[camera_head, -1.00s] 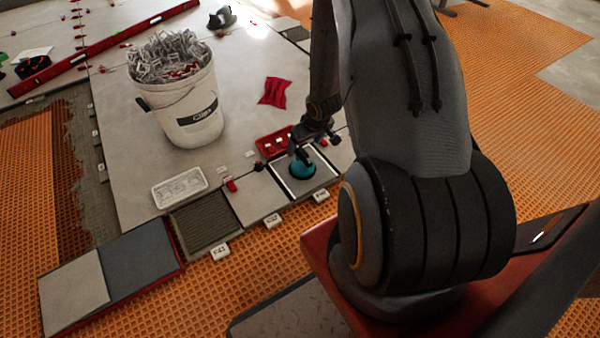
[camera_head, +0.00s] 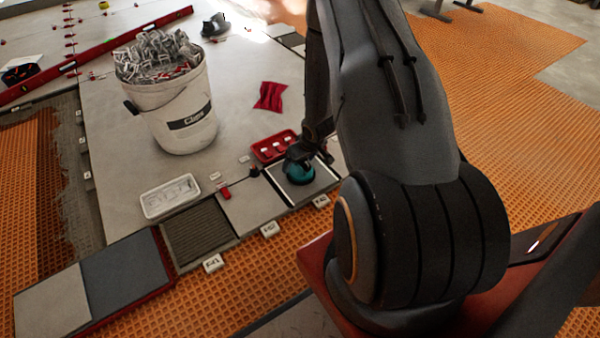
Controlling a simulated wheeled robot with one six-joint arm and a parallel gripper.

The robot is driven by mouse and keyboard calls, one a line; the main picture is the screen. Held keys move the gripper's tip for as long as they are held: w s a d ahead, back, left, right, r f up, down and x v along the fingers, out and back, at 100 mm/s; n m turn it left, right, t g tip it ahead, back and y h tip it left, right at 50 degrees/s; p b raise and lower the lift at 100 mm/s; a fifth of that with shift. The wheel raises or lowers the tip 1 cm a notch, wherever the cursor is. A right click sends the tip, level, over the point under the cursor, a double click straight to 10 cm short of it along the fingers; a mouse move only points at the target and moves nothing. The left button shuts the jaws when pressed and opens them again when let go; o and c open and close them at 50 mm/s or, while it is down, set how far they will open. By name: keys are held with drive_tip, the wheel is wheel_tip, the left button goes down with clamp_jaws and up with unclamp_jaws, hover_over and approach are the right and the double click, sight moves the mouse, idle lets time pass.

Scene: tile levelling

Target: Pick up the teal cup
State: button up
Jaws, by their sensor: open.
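The teal cup (camera_head: 299,174) sits on a dark square tile with a pale border, at the middle of the head view. My gripper (camera_head: 300,160) is open and reaches down right at the cup's top from above. The jaws hide part of the cup's upper side. I cannot tell whether the fingers touch it or stand around it.
A red tray (camera_head: 273,147) with white pieces lies just behind the cup. A white bucket (camera_head: 184,137) of clips stands to the left, near a red cloth (camera_head: 270,96). A white tray (camera_head: 170,196) lies at front left. Orange matting (camera_head: 245,265) runs along the front.

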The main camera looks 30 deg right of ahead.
drive_tip(key=shift+w+f, duration=0.15)
drive_tip(key=shift+f, duration=0.3)
drive_tip(key=shift+r, duration=0.1)
drive_tip(key=shift+c, duration=0.4)
drive_tip(key=c, duration=1.1)
drive_tip(key=shift+o, duration=0.2)
drive_tip(key=shift+r, duration=0.1)
drive_tip(key=shift+c, duration=0.2)
drive_tip(key=shift+r, duration=0.3)
drive_tip(key=shift+c, duration=1.4)
wheel_tip(320, 180, up, 9)
drive_tip(key=p, duration=0.5)
drive_tip(key=shift+r+p, duration=0.2)
drive_tip(key=shift+p, duration=0.2)
drive_tip(key=c, duration=0.3)
wheel_tip(320, 180, up, 7)
drive_tip(key=p, duration=0.8)
drive_tip(key=shift+c, duration=0.3)
